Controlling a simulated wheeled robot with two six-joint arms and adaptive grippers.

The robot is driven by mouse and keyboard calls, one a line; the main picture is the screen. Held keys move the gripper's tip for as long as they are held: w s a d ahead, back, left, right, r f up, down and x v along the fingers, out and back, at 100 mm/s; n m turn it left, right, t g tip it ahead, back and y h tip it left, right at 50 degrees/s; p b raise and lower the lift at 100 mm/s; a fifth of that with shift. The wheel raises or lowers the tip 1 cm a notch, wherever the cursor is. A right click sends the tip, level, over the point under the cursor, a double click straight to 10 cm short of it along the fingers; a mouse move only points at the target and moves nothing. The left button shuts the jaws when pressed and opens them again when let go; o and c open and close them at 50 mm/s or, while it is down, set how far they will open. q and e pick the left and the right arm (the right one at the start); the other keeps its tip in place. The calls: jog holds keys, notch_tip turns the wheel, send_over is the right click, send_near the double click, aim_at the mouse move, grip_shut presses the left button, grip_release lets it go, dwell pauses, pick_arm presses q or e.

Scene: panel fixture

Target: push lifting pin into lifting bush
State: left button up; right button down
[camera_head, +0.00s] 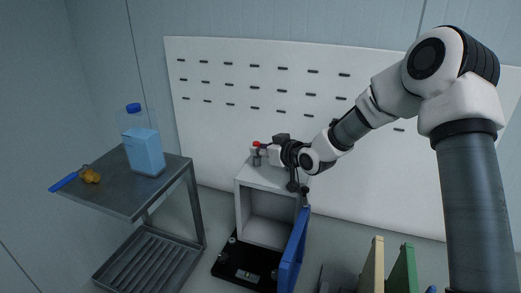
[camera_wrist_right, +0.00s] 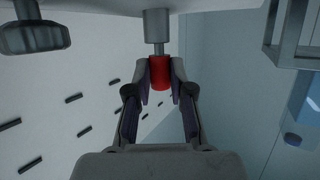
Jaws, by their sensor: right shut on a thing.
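The lifting pin has a red head (camera_wrist_right: 159,74) and a thin metal shaft (camera_wrist_right: 158,48). In the right wrist view my right gripper (camera_wrist_right: 158,76) is shut on the red head, one finger on each side. The shaft runs in line to the grey cylindrical lifting bush (camera_wrist_right: 156,24); how deep its tip sits cannot be told. In the head view the red head (camera_head: 256,144) shows at the tip of my right gripper (camera_head: 262,147), just above the bush (camera_head: 256,160) on top of the white box (camera_head: 243,200). My left gripper is not in view.
A dark knob (camera_wrist_right: 35,34) stands beside the bush on the box. A blue panel (camera_head: 293,252) stands at the box's front right. A metal cart (camera_head: 118,203) at left holds a blue bottle (camera_head: 144,150). A white slotted board (camera_head: 215,60) stands behind.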

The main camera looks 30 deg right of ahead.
jog(key=shift+r+p, duration=0.25)
jog(key=shift+p, duration=0.2)
jog(key=shift+s+d+r+p, duration=0.1)
jog(key=shift+r+p, duration=0.25)
jog(key=shift+r, duration=0.4)
jog(key=shift+f, duration=0.1)
jog(key=shift+f+b, duration=0.85)
jog(key=shift+f, duration=0.1)
dwell(0.6)
jog(key=shift+f, duration=0.25)
